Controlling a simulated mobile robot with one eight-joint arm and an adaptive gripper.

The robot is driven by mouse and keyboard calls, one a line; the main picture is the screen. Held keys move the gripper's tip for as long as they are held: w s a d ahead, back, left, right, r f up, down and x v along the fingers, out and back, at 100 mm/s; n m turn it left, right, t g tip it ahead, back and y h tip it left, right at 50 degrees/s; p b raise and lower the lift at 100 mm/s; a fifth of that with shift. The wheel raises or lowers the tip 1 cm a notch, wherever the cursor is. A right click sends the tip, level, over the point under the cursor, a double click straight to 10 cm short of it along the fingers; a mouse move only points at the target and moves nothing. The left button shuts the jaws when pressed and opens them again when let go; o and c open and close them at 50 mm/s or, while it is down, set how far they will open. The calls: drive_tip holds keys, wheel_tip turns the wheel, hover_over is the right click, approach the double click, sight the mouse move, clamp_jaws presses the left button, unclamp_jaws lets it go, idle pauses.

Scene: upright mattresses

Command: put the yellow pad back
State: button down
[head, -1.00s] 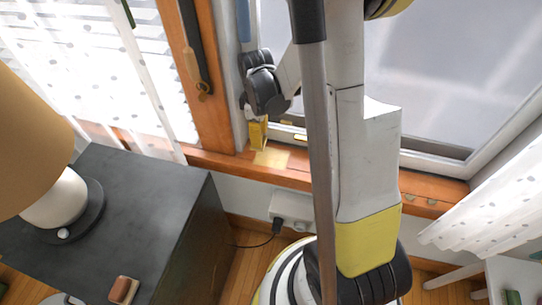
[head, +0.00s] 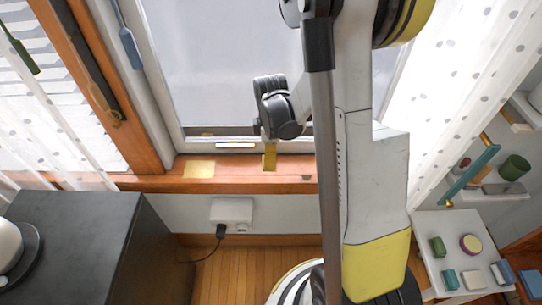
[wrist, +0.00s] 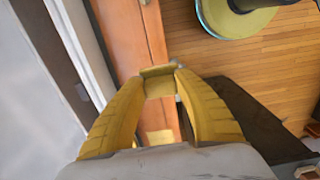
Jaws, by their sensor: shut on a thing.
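My gripper (head: 269,150) is low over the wooden windowsill (head: 250,184), right of a flat pale-yellow square (head: 199,169) that lies on the sill. In the wrist view its two curved yellow fingers (wrist: 160,76) are shut on a small yellow piece, the yellow pad (wrist: 158,84), held between the fingertips. The pad's underside is hidden, so I cannot tell whether it touches the sill. The flat yellow square also shows in the wrist view (wrist: 160,137), behind the fingers.
A dark cabinet (head: 80,245) stands at the lower left. A white table (head: 450,240) with several small blocks is at the right. A white socket box (head: 231,212) with a plug is below the sill. The window frame rises close behind my gripper.

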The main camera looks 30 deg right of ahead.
drive_tip(key=shift+w+a+f+b, duration=0.15)
drive_tip(key=shift+f+b, duration=0.3)
drive_tip(key=shift+f, duration=0.3)
drive_tip(key=b, duration=0.3)
hover_over(270, 178)
drive_tip(key=shift+f, duration=2.55)
drive_tip(key=shift+f+b, duration=0.65)
drive_tip(key=shift+b, duration=0.15)
drive_tip(key=c, duration=0.9)
unclamp_jaws()
drive_tip(key=shift+r, duration=0.1)
wheel_tip(270, 178, up, 12)
drive_tip(key=s+a+r+m+t, duration=0.2)
drive_tip(key=s+a+r+m, duration=0.1)
drive_tip(key=a, duration=0.1)
drive_tip(key=s+a+r+m+t, duration=0.2)
drive_tip(key=s+a+r+m, duration=0.2)
drive_tip(key=a, duration=0.1)
drive_tip(key=s+a+r+m+t, duration=0.3)
drive_tip(key=a+m, duration=0.1)
drive_tip(key=a, duration=0.1)
drive_tip(key=shift+s+r, duration=0.3)
drive_tip(key=shift+s, duration=0.1)
